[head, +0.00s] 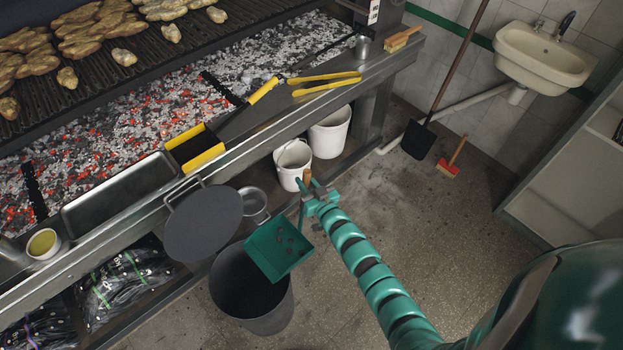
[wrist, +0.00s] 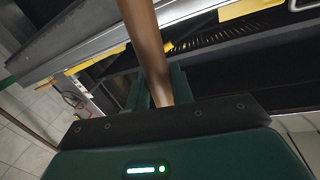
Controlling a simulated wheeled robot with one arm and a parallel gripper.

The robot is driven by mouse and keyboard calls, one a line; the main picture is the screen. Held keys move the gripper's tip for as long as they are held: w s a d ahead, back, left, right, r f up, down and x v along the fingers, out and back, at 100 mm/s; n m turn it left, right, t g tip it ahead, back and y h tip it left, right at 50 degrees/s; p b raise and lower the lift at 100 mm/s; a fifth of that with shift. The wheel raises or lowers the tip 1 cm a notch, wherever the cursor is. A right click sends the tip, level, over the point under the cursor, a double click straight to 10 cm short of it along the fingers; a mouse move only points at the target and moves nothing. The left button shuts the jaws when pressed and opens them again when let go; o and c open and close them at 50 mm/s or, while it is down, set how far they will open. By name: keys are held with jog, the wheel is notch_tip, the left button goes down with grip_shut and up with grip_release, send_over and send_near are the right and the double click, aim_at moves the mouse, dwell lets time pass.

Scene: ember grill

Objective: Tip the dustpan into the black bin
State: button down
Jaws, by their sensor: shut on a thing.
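The green dustpan (head: 262,252) hangs at the upper right of the black bin (head: 268,322), overlapping its rim in the head view. My gripper (head: 313,196) is shut on the dustpan's handle, whose brown end (head: 307,175) sticks up past the jaws. In the wrist view the brown handle (wrist: 146,40) runs between the fingers; the pan itself is hidden there.
A round dark lid (head: 203,224) stands beside the bin, by the grill counter's (head: 262,130) edge. A metal pot (head: 254,203) and white buckets (head: 330,132) are behind. A shovel (head: 419,139) and a red brush (head: 448,168) are at the wall. The floor right of my arm is clear.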

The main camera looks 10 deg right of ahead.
jog(key=shift+s+a+b, duration=0.5)
jog(key=shift+s+a, duration=0.05)
jog(key=shift+a, duration=0.3)
jog(key=shift+s+a+r+n+t+b, duration=0.25)
jog(key=shift+s+a+r+n+b, duration=1.8)
jog(key=shift+a, duration=1.3)
jog(key=shift+s+a+r+n+t+b, duration=0.25)
jog(key=shift+s+a+r+n+b, duration=1.05)
jog(key=shift+s+a+b, duration=1.7)
jog(key=shift+s+a+f+n+y+b, duration=0.9)
jog(key=shift+s+a+n+b, duration=2.7)
jog(key=shift+a+b, duration=3.05)
jog(key=s+a+f+n+y+b, duration=0.1)
jog(key=s+a+f+n+b, duration=0.1)
jog(key=s+a+f+b, duration=0.2)
jog(key=s+a+f+n+y+b, duration=0.1)
jog(key=s+a+f+n+b, duration=0.2)
jog(key=a, duration=0.7)
jog(key=shift+s+f+b, duration=1.15)
jog(key=shift+s+f, duration=0.05)
jog(key=shift+s, duration=0.2)
jog(key=shift+r, duration=0.15)
